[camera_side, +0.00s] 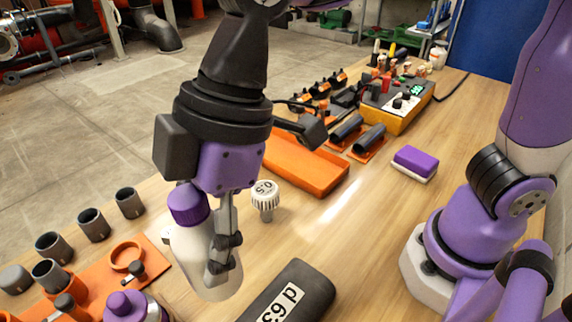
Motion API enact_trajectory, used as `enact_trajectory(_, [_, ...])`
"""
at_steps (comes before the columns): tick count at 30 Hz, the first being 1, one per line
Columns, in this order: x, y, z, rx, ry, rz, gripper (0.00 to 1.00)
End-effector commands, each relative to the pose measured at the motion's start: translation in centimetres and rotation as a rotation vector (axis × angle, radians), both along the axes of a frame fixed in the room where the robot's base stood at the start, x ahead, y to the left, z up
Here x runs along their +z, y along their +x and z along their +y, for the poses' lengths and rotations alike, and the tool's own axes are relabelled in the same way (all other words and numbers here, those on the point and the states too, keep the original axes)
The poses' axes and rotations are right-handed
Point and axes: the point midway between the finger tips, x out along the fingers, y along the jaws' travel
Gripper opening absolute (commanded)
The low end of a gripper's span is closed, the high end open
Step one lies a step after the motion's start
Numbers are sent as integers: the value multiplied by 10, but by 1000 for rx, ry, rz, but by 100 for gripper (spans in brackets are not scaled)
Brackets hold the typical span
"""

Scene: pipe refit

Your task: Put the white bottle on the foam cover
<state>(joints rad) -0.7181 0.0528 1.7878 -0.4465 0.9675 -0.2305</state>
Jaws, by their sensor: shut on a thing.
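My gripper (224,252) is shut on the white bottle (190,251), which has a purple cap. I see one finger against the bottle's right side; the other finger is hidden behind it. The bottle is roughly upright, with a slight tilt. A dark grey rounded piece labelled "d 63" (316,283), which looks like the foam cover, lies at the bottom middle, cut off by the picture edge. The bottle is to its left and apart from it in the picture. I cannot tell how high the bottle is above the table.
A white ribbed knob marked 0.5 (265,201) stands right of my gripper. Dark pipe sleeves (93,225) and an orange plate (90,287) are at lower left. An orange tray (305,168), a purple-and-white block (415,163) and a control box (400,100) are farther back. The table's right-centre is clear.

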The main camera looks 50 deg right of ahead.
Motion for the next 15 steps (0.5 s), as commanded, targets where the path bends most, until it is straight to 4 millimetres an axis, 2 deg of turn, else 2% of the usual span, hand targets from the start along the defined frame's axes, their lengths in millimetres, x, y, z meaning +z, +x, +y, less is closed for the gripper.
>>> enact_trajectory(1, [6, -28, -1, 137, 6, -3, 14])
enact_trajectory(3, [10, -65, -6, 327, 10, -6, 14])
enact_trajectory(7, [14, -118, -21, 619, 20, -16, 14])
enact_trajectory(9, [15, -137, -29, 733, 26, -21, 14])
enact_trajectory(12, [15, -153, -38, 835, 30, -26, 14])
enact_trajectory(15, [11, -152, -42, 873, 31, -25, 14])
